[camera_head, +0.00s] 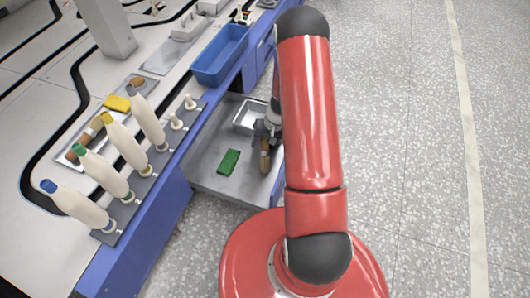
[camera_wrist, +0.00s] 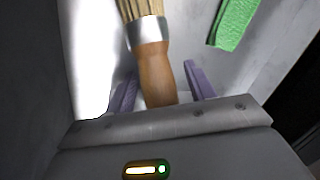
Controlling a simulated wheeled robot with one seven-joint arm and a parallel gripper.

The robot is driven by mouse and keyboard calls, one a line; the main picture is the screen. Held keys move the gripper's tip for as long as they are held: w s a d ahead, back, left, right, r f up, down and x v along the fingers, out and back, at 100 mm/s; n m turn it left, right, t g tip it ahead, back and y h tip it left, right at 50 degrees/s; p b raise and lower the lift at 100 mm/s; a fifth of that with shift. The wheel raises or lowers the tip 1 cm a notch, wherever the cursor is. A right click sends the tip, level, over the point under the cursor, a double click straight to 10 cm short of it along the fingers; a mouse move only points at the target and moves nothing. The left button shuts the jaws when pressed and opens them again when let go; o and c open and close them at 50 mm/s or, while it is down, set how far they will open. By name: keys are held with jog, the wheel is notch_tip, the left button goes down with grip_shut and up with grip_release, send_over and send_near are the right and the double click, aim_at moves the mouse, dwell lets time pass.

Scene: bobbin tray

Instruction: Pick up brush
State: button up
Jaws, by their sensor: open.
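The brush (camera_wrist: 153,70) has a brown wooden handle, a silver metal band and pale bristles. In the wrist view its handle lies between the two purple fingers of my gripper (camera_wrist: 160,88), with a gap visible on the right side; the left finger is close to the handle. My gripper is open. In the head view my gripper (camera_head: 264,138) is low over the grey drawer (camera_head: 205,172), and the brush handle (camera_head: 264,160) shows just below it. The bristle end is hidden there by my gripper and arm.
A metal tray (camera_head: 248,115) sits at the drawer's back. Drawer walls are near my gripper.

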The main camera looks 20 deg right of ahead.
jog(key=shift+r, duration=0.1)
jog(key=c, duration=1.2)
jog(key=shift+o, duration=0.2)
